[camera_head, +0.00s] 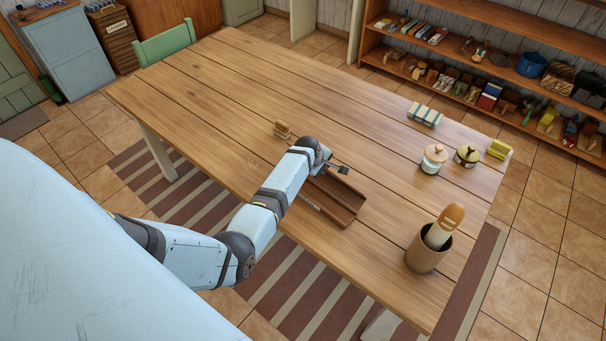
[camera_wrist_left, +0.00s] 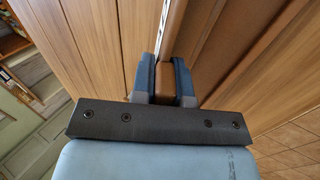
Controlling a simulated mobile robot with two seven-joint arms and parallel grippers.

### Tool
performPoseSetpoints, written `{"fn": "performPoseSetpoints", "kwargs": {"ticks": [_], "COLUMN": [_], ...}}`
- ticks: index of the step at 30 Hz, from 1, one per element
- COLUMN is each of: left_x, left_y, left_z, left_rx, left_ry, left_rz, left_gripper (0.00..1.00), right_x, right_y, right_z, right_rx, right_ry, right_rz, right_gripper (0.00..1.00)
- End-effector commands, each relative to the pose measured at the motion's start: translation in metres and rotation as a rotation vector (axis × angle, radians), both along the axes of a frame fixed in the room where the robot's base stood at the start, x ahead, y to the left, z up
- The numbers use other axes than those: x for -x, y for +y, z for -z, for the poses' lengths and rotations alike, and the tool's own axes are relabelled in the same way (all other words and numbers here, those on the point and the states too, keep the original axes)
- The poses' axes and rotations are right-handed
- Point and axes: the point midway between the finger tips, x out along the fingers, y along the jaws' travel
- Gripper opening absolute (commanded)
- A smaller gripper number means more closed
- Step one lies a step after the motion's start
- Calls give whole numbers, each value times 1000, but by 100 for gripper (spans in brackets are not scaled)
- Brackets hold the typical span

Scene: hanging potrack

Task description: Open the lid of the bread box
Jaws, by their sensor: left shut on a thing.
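A low brown wooden box (camera_head: 343,202), which I take for the bread box, sits near the table's front edge in the head view. My left arm partly covers its far-left end, and I cannot make out its lid clearly. My left gripper (camera_head: 336,168) is at the box's far end. In the left wrist view the gripper (camera_wrist_left: 165,75) is shut on a small brown wooden piece of the box (camera_wrist_left: 166,66), with one dark finger on each side. Whether this piece is the lid's handle I cannot tell. My right gripper is out of view.
The wooden table (camera_head: 230,85) is mostly clear to the left. On it stand a small wooden object (camera_head: 283,130), a striped bundle (camera_head: 425,114), two lidded jars (camera_head: 434,160) (camera_head: 467,156), a yellow item (camera_head: 498,149) and a brown cup (camera_head: 425,256) with a utensil.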

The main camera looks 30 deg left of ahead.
Motion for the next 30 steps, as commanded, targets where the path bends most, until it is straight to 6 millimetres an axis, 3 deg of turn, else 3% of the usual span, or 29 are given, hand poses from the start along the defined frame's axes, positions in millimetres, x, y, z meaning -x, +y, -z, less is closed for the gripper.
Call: {"fn": "performPoseSetpoints", "kwargs": {"ticks": [30], "left_x": [-16], "left_y": [-2], "left_z": [4], "left_rx": [-27], "left_ry": [192], "left_rz": [-1], "left_gripper": [1], "right_x": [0], "right_y": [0], "right_z": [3], "right_rx": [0], "right_ry": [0], "right_rz": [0], "right_gripper": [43]}}
